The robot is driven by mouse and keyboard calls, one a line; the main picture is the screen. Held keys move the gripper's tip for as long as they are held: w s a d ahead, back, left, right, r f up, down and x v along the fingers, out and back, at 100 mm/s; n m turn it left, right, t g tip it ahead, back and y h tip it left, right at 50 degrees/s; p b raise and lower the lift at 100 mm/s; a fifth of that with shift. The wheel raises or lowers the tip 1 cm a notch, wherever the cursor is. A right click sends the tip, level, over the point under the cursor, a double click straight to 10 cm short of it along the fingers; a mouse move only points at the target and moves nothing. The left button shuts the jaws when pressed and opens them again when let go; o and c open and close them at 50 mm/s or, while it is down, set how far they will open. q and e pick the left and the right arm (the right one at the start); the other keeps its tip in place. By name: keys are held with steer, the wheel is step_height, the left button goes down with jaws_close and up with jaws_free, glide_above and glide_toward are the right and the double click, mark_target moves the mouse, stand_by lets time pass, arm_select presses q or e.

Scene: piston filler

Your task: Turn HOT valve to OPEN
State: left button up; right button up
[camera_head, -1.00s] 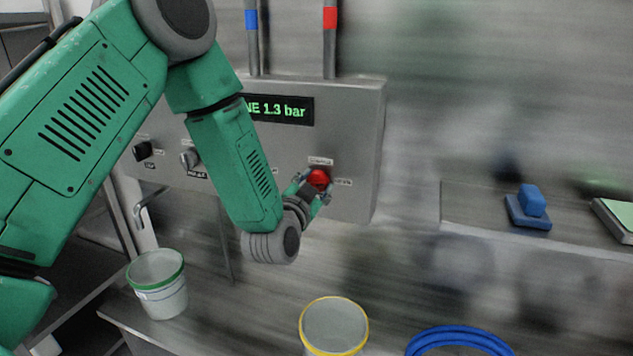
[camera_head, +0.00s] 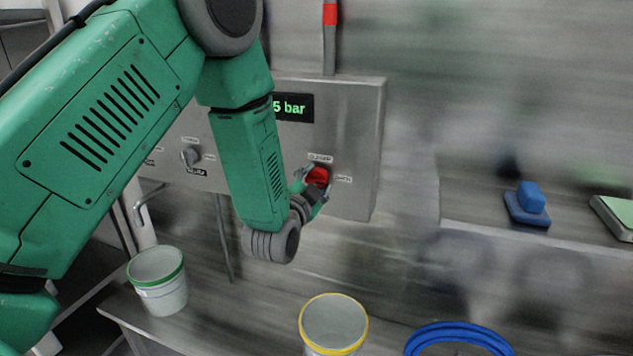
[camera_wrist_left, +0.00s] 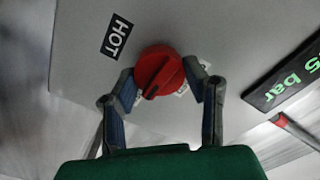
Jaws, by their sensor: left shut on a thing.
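The red HOT valve knob (camera_head: 317,176) sits on the right part of the grey control panel (camera_head: 352,115). In the left wrist view the red knob (camera_wrist_left: 158,72) has a dark slot across it, lying diagonally, and a black HOT label (camera_wrist_left: 116,36) is beside it. My left gripper (camera_head: 314,184) is shut on the red knob, with one finger on each side of it. In the left wrist view its fingers (camera_wrist_left: 163,92) flank the knob. The small labels by the knob are partly covered. My right gripper is not in view.
A grey knob (camera_head: 190,157) is farther left on the panel. The display (camera_head: 294,107) is partly hidden by my arm. Below stand a green-rimmed bucket (camera_head: 160,283), a yellow-rimmed bucket (camera_head: 333,325) and a blue hose coil (camera_head: 457,333). A blue block (camera_head: 530,200) lies on the right shelf.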

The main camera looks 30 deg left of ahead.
arm_select(q)
steer(key=o, duration=1.2)
steer(key=shift+f, duration=0.15)
steer(key=shift+c, duration=0.2)
steer(key=shift+s, duration=0.15)
steer(key=v, duration=1.1)
steer(key=shift+s, duration=0.25)
steer(key=shift+f, duration=0.1)
